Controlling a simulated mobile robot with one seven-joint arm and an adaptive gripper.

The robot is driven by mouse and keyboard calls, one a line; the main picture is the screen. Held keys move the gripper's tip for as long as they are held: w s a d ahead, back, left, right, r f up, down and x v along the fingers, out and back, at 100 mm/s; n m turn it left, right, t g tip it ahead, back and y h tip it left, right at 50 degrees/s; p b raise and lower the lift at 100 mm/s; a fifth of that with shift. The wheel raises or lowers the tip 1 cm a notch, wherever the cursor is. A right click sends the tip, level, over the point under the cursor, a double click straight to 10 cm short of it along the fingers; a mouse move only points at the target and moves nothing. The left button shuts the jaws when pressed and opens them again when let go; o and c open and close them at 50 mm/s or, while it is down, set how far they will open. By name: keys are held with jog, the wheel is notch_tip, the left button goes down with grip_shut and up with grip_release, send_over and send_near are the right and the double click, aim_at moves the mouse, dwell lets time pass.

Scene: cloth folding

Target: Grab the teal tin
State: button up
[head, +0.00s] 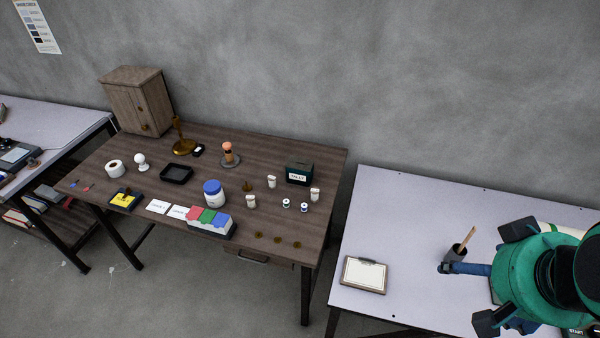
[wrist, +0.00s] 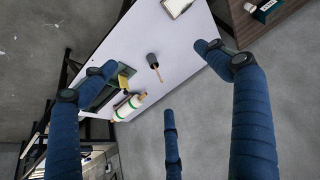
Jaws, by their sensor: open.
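The teal tin (head: 299,172) is a dark teal box with a white label. It stands upright near the back right of the wooden table in the head view. In the wrist view the tin (wrist: 264,11) shows at the top right corner, partly cut off by the edge. My gripper (wrist: 155,72) has its blue fingers spread wide, with nothing between them. In the head view my gripper (head: 468,269) is over the white table at the right, well apart from the tin, and my green arm hides part of it.
Small white pieces (head: 272,182) stand near the tin on the wooden table (head: 325,190), with a blue-lidded jar (head: 214,193) farther left. The white table (head: 400,215) holds a clipboard (head: 364,275) and a dark cup (head: 456,252) with a stick. A gap separates the tables.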

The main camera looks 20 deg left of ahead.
jog(key=shift+o, duration=0.3)
jog(key=shift+w+r, duration=0.1)
jog(key=w+a+r+p, duration=0.1)
jog(key=w+a+r, duration=0.15)
jog(key=w, duration=0.55)
jog(key=w+a+r+p, duration=0.1)
jog(key=w+a+r, duration=0.15)
jog(key=w, duration=0.55)
jog(key=g+p, duration=0.1)
jog(key=p, duration=0.3)
send_over(300, 163)
jog(key=s, duration=0.6)
notch_tip(300, 163, down, 25)
jog(key=shift+w, duration=0.25)
jog(key=shift+b+x, duration=0.55)
jog(key=shift+x, duration=3.7)
